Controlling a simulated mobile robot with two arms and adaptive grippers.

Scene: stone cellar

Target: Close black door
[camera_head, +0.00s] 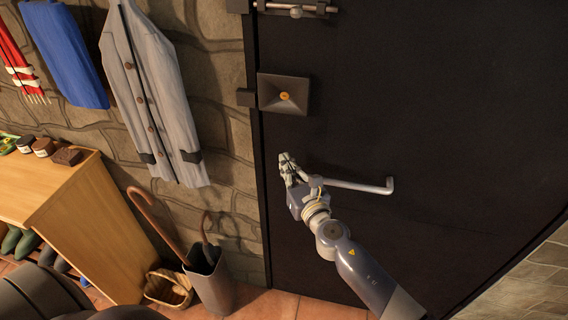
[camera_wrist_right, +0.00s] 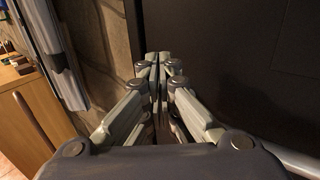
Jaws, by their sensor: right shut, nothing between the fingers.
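The black door (camera_head: 430,120) fills the middle and right of the head view, and its left edge lies along the stone wall. It looks flush or nearly so with the frame; I cannot tell if a gap is left. A grey bar handle (camera_head: 362,187) sticks out from it. My right gripper (camera_head: 286,160) is shut and empty, in front of the door near its left edge, beside the handle's left end. I cannot tell if it touches the door. In the right wrist view the shut fingers (camera_wrist_right: 158,62) point at the door's edge. My left gripper is not in view.
A bolt (camera_head: 296,8) and a square lock plate (camera_head: 284,94) sit on the door above the handle. Left of it are a hanging grey coat (camera_head: 150,95), an umbrella stand (camera_head: 211,282), a basket (camera_head: 168,288) and a wooden shoe cabinet (camera_head: 95,225).

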